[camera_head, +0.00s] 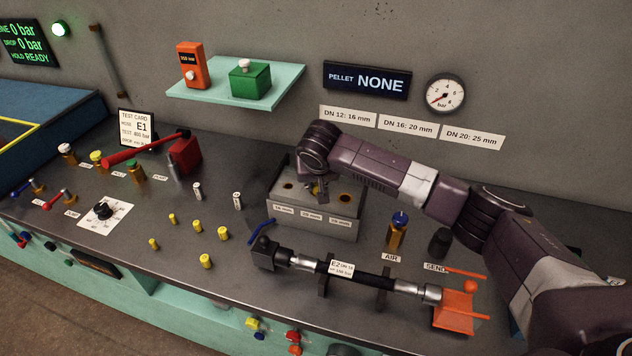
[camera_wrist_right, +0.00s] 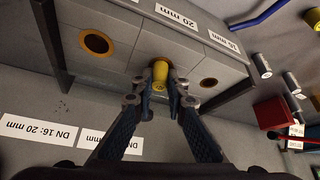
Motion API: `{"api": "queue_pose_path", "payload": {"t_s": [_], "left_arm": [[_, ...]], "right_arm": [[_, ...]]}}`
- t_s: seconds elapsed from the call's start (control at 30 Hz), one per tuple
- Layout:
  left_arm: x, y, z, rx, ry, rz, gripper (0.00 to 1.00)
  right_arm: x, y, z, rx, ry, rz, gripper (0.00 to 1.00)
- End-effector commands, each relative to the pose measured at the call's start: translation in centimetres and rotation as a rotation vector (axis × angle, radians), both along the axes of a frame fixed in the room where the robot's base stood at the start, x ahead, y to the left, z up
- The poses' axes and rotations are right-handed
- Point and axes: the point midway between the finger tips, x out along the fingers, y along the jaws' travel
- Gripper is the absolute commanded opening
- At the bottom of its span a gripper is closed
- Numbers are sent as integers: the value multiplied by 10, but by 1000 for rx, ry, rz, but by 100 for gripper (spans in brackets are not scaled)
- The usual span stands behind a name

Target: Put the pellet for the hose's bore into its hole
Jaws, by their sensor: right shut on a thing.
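My right gripper (camera_head: 321,192) is over the middle hole of the grey block (camera_head: 330,228), whose front labels run 16, 20 and 25 mm from left to right. In the right wrist view the right gripper (camera_wrist_right: 160,98) is shut on a yellow pellet (camera_wrist_right: 160,76), which stands at the middle hole, by the 20 mm label. Whether its far end is inside is hard to tell. The right-hand hole (camera_head: 346,198) and left-hand hole (camera_head: 288,185) look empty. The hose (camera_head: 375,280) lies on stands with a small E2 tag, its DN too small to read surely. My left gripper is out of view.
Several loose yellow pellets (camera_head: 224,233) stand on the bench left of the block. Wall labels pair DN 12 with 16 mm, DN 16 with 20 mm, DN 20 with 25 mm. The pellet display (camera_head: 366,81) reads NONE.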

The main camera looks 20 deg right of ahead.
Motion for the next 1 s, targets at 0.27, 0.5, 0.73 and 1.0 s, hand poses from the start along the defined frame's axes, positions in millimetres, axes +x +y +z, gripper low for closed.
{"api": "queue_pose_path", "payload": {"t_s": [0.27,0.5,0.73,1.0], "left_arm": [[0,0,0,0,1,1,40],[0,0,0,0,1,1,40],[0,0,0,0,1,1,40],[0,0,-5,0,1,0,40]], "right_arm": [[-1,0,-7,1,3,0,14],[-2,0,-9,-1,7,0,30],[-3,0,-10,-1,11,0,30],[-6,2,11,1,6,3,30]]}}
